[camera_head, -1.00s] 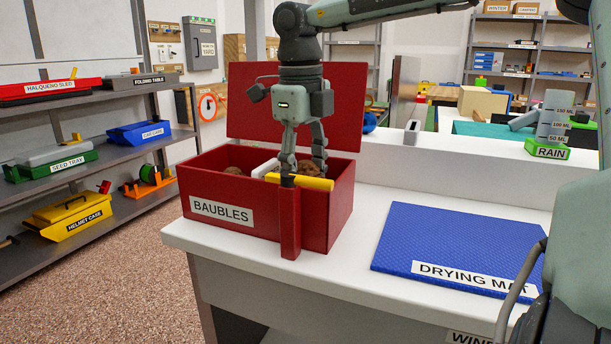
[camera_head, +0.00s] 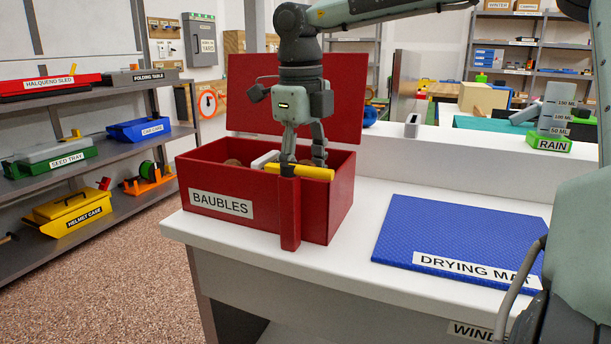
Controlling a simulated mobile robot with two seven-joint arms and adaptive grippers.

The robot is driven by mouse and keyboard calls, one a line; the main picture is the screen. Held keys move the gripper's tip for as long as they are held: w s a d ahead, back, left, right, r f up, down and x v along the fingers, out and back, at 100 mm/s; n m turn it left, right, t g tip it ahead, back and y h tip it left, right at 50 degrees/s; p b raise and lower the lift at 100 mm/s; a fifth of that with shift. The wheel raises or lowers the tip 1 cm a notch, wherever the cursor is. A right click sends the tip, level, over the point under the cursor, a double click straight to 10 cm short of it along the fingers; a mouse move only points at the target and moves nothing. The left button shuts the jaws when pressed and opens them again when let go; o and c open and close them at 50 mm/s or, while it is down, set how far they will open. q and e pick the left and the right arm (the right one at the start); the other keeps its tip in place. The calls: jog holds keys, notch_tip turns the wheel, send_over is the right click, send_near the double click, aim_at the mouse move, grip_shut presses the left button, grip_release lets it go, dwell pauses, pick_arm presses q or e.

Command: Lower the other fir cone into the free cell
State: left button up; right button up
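The red box labelled BAUBLES (camera_head: 322,218) stands open on the white worktop, its lid raised at the back. My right gripper (camera_head: 304,162) points down into the right part of the box, behind a yellow bar (camera_head: 308,173) on the front wall. Its fingers are spread about as wide as when the fir cone showed between them. That cone and the fingertips are now mostly hidden by the bar and front wall. Another brown fir cone (camera_head: 232,163) shows just inside the left part. A whitish piece (camera_head: 264,160) lies between. My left gripper is not in view.
A blue drying mat (camera_head: 455,235) lies flat on the worktop (camera_head: 350,255) to the right, with bare surface between it and the box. A low white ledge (camera_head: 450,157) runs behind. Shelves (camera_head: 90,205) stand at the left.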

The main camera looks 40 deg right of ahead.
aim_at(302, 163)
jog(key=shift+f+b, duration=0.65)
jog(key=shift+f, duration=0.3)
dwell(0.3)
jog(key=o, duration=1.1)
jog(key=shift+o, duration=0.2)
jog(key=r, duration=1.2)
jog(key=shift+s+a, duration=0.1)
jog(key=shift+a, duration=0.3)
